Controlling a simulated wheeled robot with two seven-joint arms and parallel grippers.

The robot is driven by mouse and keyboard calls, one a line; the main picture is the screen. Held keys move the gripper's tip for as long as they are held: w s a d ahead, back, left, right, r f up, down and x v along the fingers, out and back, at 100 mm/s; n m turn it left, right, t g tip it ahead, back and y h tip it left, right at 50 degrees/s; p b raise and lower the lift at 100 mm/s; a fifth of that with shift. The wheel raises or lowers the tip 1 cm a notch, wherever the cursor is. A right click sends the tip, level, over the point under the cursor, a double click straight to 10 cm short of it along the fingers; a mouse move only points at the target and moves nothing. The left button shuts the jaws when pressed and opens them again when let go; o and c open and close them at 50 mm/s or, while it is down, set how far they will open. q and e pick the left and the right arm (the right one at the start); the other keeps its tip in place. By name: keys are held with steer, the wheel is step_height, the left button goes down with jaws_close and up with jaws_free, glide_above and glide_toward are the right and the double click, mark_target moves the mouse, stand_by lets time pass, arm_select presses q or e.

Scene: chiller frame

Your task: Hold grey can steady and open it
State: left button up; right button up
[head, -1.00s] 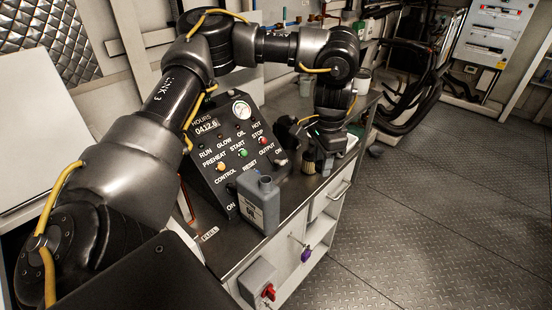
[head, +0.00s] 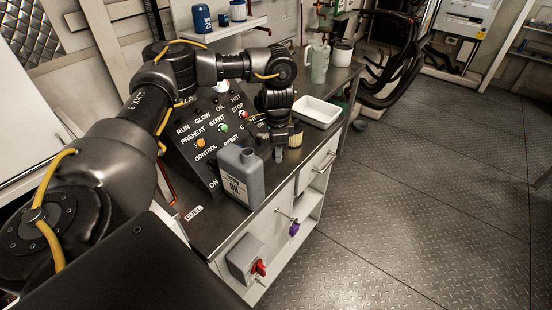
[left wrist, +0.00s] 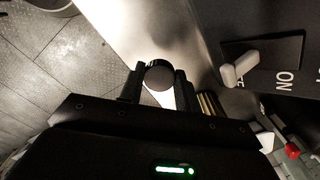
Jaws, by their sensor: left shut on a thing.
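The grey can (head: 241,178) stands upright on the dark bench top near its front edge, label facing me. Its neck on top shows no cap that I can make out. My left gripper (head: 279,153) points down just right of the can, apart from its neck. In the left wrist view, my left gripper (left wrist: 158,86) is shut on a round black cap (left wrist: 159,72). The can does not show in that view. My right gripper is not in view.
A control panel (head: 205,150) with buttons stands behind the can. A pleated filter (head: 296,138) stands right of the gripper, close by. A white tray (head: 316,113), a jug (head: 319,63) and a white pot (head: 342,54) are farther along the bench. Open floor lies to the right.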

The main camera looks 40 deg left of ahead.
mark_target(278, 167)
arm_select(q)
step_height(278, 167, down, 4)
steer(key=shift+r+b, duration=0.2)
steer(key=shift+b, duration=0.1)
steer(key=shift+f, duration=0.3)
steer(key=shift+r, duration=0.1)
steer(key=shift+d, duration=0.1)
